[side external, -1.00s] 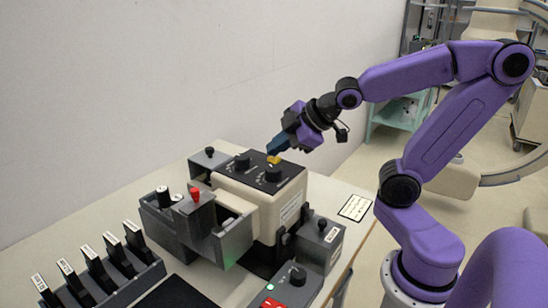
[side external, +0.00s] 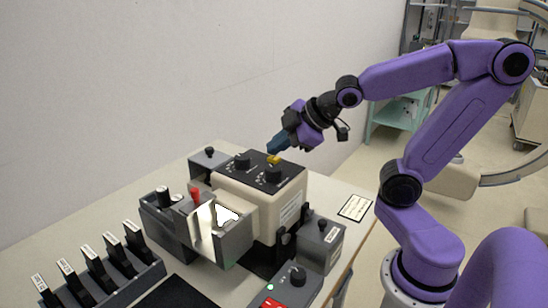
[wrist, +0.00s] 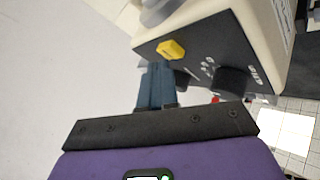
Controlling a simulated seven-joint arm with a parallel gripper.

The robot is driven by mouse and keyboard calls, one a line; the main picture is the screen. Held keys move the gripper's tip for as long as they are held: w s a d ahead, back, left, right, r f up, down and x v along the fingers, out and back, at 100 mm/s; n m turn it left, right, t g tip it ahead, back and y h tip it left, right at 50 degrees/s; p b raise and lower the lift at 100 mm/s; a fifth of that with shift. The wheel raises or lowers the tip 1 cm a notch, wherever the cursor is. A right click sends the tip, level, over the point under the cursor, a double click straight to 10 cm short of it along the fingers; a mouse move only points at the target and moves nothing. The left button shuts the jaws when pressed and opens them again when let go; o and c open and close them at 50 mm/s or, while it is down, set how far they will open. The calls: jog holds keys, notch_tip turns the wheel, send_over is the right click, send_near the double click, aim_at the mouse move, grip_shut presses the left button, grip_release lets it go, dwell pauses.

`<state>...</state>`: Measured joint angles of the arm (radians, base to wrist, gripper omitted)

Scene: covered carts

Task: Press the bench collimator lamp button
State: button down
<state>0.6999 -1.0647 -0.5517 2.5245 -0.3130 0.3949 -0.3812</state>
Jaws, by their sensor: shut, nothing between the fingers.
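The collimator unit is a cream box (side external: 282,217) with a black top panel on the bench. A yellow button (side external: 273,160) sits at the back edge of that panel; it also shows in the wrist view (wrist: 171,49). My gripper (side external: 273,150) is shut and empty, its blue fingers pointing down at the button. In the wrist view the fingertips (wrist: 157,66) are right beside the yellow button; I cannot tell whether they touch it. A bright white lit patch (side external: 226,214) shows at the grey housing in front of the cream box.
Black knobs (side external: 272,174) stand on the panel near my fingers. A red-topped post (side external: 195,194) stands by the grey housing. A rack of labelled black slides (side external: 97,271) is at the front left. A control box with a red switch (side external: 270,303) is at the front. A wall rises behind.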

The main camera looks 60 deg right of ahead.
jog(key=shift+r, duration=0.45)
jog(key=shift+r, duration=2.5)
notch_tip(320, 180, up, 7)
send_over(278, 159)
jog(key=shift+w, duration=0.1)
jog(key=shift+d, duration=0.1)
jog(key=d+r, duration=0.3)
jog(key=d, duration=0.6)
jog(key=shift+s, duration=0.4)
